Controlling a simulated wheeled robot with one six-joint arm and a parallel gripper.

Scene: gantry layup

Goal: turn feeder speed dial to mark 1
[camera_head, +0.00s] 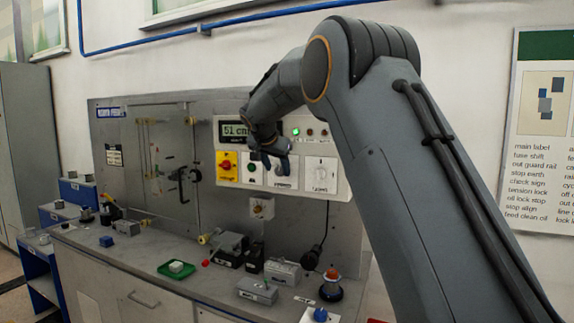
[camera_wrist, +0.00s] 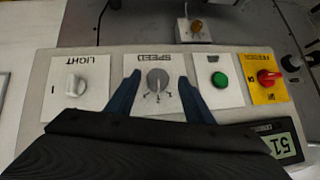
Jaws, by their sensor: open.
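The speed dial (camera_wrist: 158,79) is a round grey knob on a white plate lettered SPEED, seen upside down in the wrist view. Small marks fan out below it in the picture; I cannot read which one it points to. My gripper (camera_wrist: 159,77) is open, with one dark finger on each side of the dial and a gap to it on both sides. I cannot tell how far the fingertips are from the panel face. In the head view my gripper (camera_head: 277,158) is in front of the control panel (camera_head: 339,187) and hides the dial, leaving the plate's lower edge visible.
On the panel are a LIGHT knob (camera_wrist: 75,85), a green button (camera_wrist: 219,80) and a red rotary switch (camera_wrist: 268,77) on yellow. The display (camera_head: 234,129) reads 51. A small dial box (camera_head: 262,207) sits below. The bench (camera_head: 150,262) holds several small blocks and boxes.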

